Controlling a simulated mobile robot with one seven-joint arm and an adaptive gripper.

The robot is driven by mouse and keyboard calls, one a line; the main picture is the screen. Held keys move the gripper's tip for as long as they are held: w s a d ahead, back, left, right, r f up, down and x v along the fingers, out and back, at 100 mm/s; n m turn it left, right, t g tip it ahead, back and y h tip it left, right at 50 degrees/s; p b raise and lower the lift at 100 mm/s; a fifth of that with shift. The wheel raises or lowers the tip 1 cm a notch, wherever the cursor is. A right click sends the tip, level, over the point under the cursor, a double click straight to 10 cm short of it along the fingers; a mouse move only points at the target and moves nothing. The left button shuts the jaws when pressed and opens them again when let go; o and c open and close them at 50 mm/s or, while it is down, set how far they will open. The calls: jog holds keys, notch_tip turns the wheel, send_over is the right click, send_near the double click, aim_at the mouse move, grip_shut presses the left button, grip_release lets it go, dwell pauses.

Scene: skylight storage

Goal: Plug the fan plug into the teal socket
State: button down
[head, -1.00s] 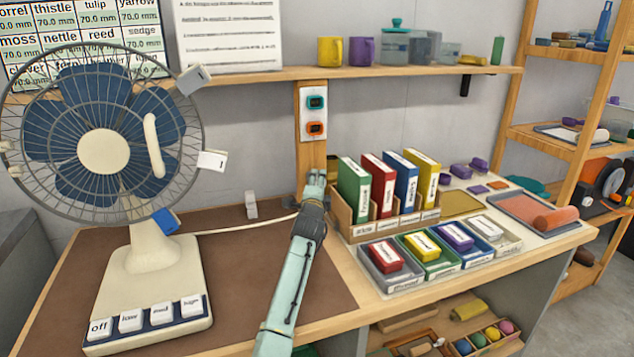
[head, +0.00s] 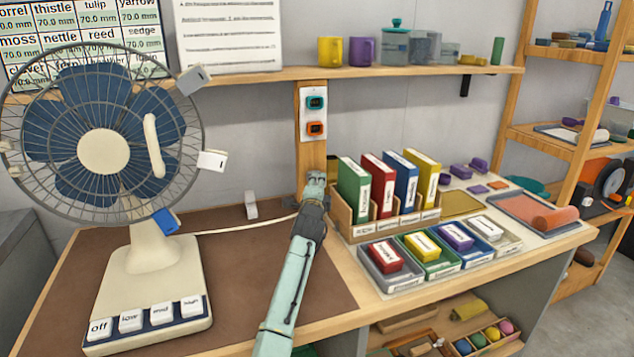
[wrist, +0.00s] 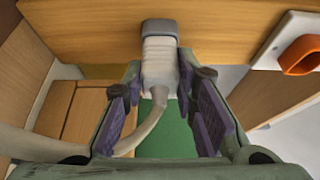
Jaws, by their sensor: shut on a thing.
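The fan plug (wrist: 158,58), off-white with a ribbed body and a grey end, sits between my fingertips in the wrist view. Its pale cord (wrist: 146,128) bends down to the left. My gripper (wrist: 160,78) is shut on it. In the head view my gripper (head: 315,183) is low in front of the wooden post, below both sockets, and hides the plug. The teal socket (head: 316,102) is on a white plate on the post, above the orange socket (head: 316,129). The orange socket shows at the right in the wrist view (wrist: 300,55); the teal one does not.
The fan (head: 103,150) stands at the left, its cord (head: 245,228) running to my gripper. A binder rack (head: 375,232) stands close right of my gripper. A shelf (head: 400,72) runs above the sockets. A small white block (head: 251,206) stands left of my gripper.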

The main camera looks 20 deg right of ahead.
jog(key=shift+s, duration=0.5)
dwell(0.5)
jog(key=shift+s+d+p, duration=0.1)
jog(key=shift+s+p, duration=0.95)
jog(key=shift+s, duration=1.4)
jog(key=shift+w+r+b, duration=0.15)
jog(key=shift+w+r, duration=0.15)
jog(key=shift+r, duration=3.65)
jog(key=shift+w+r+b, duration=0.2)
jog(key=shift+w+r, duration=0.05)
jog(key=shift+r, duration=3.75)
jog(key=shift+w+r+b, duration=0.15)
jog(key=shift+w+r, duration=0.15)
jog(key=shift+r, duration=3.65)
jog(key=shift+w+r+p, duration=0.1)
jog(key=shift+w+p, duration=0.1)
jog(key=shift+p, duration=0.2)
jog(key=shift+w, duration=0.2)
